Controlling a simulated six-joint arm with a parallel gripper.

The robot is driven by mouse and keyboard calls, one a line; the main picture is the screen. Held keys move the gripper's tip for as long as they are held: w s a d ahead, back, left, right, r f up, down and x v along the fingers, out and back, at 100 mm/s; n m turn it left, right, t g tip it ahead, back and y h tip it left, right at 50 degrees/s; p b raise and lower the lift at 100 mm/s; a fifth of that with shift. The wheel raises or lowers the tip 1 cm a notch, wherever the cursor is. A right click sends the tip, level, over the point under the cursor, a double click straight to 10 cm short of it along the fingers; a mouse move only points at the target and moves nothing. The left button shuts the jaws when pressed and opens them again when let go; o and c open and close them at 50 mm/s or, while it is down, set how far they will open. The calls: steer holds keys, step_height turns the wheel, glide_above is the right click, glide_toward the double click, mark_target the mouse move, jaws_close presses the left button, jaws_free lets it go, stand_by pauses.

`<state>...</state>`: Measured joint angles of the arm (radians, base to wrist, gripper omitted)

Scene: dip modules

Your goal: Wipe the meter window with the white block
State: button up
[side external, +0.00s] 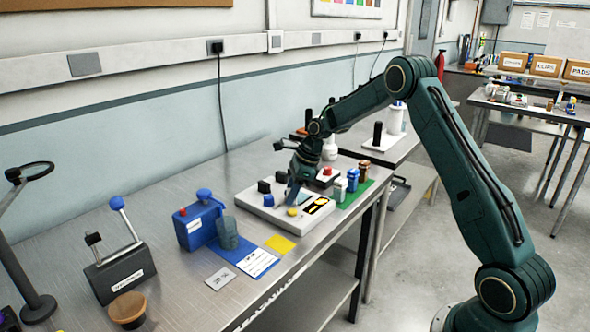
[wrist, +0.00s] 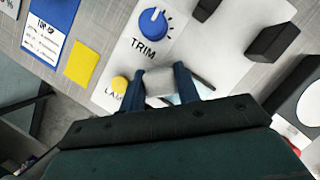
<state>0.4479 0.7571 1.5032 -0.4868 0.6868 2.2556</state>
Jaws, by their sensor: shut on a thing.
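My gripper (wrist: 160,88) is shut on the white block (wrist: 158,82), which sits between its two blue fingertips. In the side external view my gripper (side external: 293,192) points down over the white panel (side external: 250,205); the block cannot be made out there. In the wrist view a pale, dark-edged patch of the meter window (wrist: 203,90) shows beside and behind the right fingertip; the rest is hidden by the gripper. I cannot tell whether the block touches the window.
The panel carries a blue TRIM knob (wrist: 154,22), a yellow lamp button (wrist: 120,84) and black upright parts (wrist: 271,41). A yellow square (side external: 280,244) and a blue card (side external: 245,258) lie left of it. Small bottles (side external: 352,180) stand on a green mat to the right.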

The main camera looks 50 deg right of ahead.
steer(key=shift+d+r, duration=0.1)
steer(key=shift+r, duration=3.95)
